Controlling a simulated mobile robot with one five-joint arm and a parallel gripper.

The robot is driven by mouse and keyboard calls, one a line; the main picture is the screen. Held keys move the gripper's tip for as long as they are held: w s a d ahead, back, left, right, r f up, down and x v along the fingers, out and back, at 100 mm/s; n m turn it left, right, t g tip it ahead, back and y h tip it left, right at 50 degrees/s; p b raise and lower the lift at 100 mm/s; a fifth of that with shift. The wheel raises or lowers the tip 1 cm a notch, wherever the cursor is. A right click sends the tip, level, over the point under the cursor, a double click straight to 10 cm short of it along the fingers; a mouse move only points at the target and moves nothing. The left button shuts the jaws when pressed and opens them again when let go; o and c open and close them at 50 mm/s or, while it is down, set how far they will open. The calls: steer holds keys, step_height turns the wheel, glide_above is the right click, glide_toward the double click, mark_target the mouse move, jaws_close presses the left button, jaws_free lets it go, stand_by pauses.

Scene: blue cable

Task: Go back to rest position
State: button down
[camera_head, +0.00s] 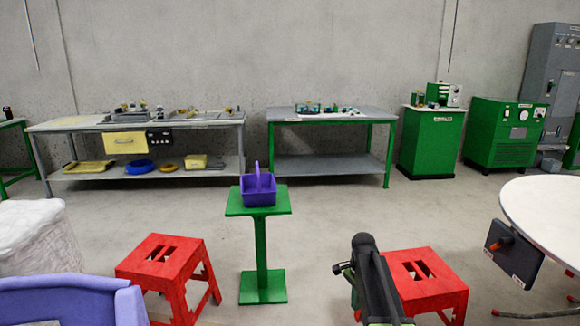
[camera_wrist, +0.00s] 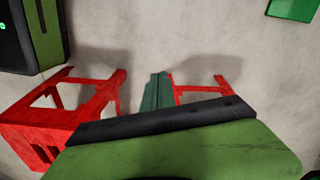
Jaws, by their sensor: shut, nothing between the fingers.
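My arm rises at the bottom of the head view, right of centre, in front of a red stool (camera_head: 428,280). My gripper (camera_wrist: 158,78) shows in the wrist view as two dark green fingers close together, shut and empty. They point down over the bare floor between red stool frames. A blue ring-shaped thing (camera_head: 139,166), perhaps a coiled cable, lies on the lower shelf of the left workbench, far from my gripper.
A purple caddy (camera_head: 258,189) stands on a green pedestal (camera_head: 262,245). Another red stool (camera_head: 167,268) stands at left. A round white table (camera_head: 548,212) is at right. Workbenches and green cabinets (camera_head: 430,140) line the wall. Floor before them is clear.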

steer(key=s+a+n, duration=0.2)
steer(key=s+n, duration=0.3)
steer(key=s, duration=0.4)
steer(key=s+a+n, duration=0.3)
steer(key=s+n, duration=0.2)
steer(key=s, duration=0.5)
step_height(320, 180, up, 32)
steer(key=n+p, duration=0.3)
steer(key=p, duration=2.8)
steer(key=shift+w+a+f, duration=0.15)
steer(key=shift+w+f, duration=0.1)
steer(key=shift+w, duration=0.05)
